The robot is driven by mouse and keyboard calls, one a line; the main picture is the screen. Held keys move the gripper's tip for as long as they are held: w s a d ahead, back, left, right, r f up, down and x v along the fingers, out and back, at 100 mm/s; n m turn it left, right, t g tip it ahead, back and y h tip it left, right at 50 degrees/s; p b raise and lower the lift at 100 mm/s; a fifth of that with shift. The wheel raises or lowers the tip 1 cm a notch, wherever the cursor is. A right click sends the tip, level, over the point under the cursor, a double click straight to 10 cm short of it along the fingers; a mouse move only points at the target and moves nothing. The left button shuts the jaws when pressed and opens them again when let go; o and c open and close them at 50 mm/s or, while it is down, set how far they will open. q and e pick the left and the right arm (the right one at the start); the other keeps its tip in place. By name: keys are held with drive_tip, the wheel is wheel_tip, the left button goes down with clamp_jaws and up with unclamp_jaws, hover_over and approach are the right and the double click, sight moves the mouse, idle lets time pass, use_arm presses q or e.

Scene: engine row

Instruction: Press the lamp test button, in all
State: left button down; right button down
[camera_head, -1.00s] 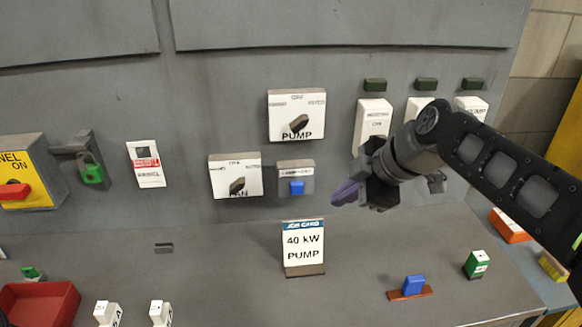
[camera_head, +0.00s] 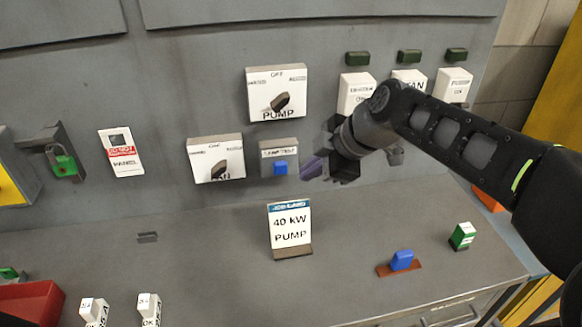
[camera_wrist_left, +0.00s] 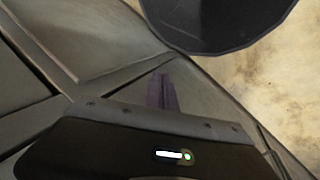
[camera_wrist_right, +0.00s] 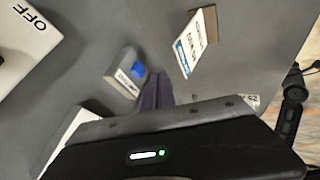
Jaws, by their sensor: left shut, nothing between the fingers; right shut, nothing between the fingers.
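In the right wrist view the right fingers (camera_wrist_right: 155,90) point towards the button's box. My left gripper (camera_wrist_left: 161,92) shows only in the left wrist view, shut and empty.
The pump switch (camera_head: 276,93) is above the button and the fan switch (camera_head: 215,159) is left of it. A job card (camera_head: 289,229) stands on the ledge below. A blue piece on a red-brown base (camera_head: 401,262) and a green-white block (camera_head: 462,236) lie right.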

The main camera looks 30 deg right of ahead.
sight(287, 165)
drive_tip(key=w+f+p, duration=0.1)
drive_tip(key=w, duration=0.1)
drive_tip(key=w+f+p, duration=0.1)
drive_tip(key=w+f, duration=0.1)
drive_tip(key=w, duration=0.1)
drive_tip(key=w+f+p, duration=0.1)
drive_tip(key=w+f, duration=0.1)
drive_tip(key=shift+w+a+f, duration=0.1)
drive_tip(key=shift+w+a, duration=0.15)
drive_tip(key=shift+w+d+f+b, duration=0.1)
drive_tip(key=shift+w+f+b, duration=0.05)
drive_tip(key=shift+w+b, duration=0.45)
drive_tip(key=shift+w+d, duration=0.15)
drive_tip(key=shift+w, duration=0.1)
drive_tip(key=shift+r, duration=0.35)
